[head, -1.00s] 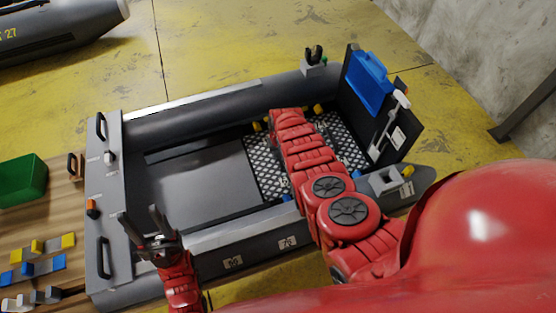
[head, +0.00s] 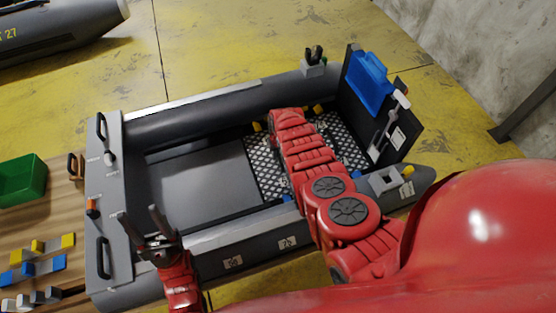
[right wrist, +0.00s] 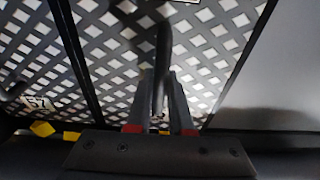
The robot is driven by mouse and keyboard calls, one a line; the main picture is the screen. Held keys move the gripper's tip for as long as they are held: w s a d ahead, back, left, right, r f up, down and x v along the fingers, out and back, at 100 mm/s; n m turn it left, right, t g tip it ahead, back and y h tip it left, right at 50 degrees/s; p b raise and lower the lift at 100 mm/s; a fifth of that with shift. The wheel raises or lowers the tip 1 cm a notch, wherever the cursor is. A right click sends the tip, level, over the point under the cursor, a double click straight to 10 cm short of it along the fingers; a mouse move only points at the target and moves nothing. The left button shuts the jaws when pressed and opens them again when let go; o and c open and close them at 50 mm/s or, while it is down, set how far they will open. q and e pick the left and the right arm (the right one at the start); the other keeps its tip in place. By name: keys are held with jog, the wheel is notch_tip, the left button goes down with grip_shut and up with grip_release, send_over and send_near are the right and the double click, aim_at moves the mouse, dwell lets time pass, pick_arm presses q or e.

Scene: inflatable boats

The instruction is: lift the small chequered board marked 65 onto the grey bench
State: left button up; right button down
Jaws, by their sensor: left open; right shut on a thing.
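Two white-and-black chequered boards lie in the boat, side by side. The left one (head: 262,165) lies against a flat grey slab (head: 205,180), which may be the grey bench. My right arm partly covers this board, and my right gripper is hidden in the head view. In the right wrist view my right gripper (right wrist: 160,95) is shut on a dark upright handle (right wrist: 162,55) over the chequered board (right wrist: 115,65). Its label is too small or cut off to read. My left gripper (head: 139,212) is open and empty above the boat's near left side.
The other board (head: 345,140) carries a label (right wrist: 38,103) that looks like 57. A blue case (head: 368,82) hangs on a dark panel at the right. A grey end panel with handles (head: 125,200) stands at the left. A green bin (head: 22,180) lies beyond it.

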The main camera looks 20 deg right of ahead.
dwell(0.5)
notch_tip(320, 180, up, 8)
jog(key=p, duration=0.6)
jog(key=shift+a+r, duration=0.1)
jog(key=shift+r, duration=0.1)
notch_tip(320, 180, up, 2)
jog(key=shift+w+p, duration=0.1)
jog(key=shift+p, duration=0.45)
notch_tip(320, 180, up, 16)
jog(key=p, duration=1.4)
jog(key=shift+f, duration=0.15)
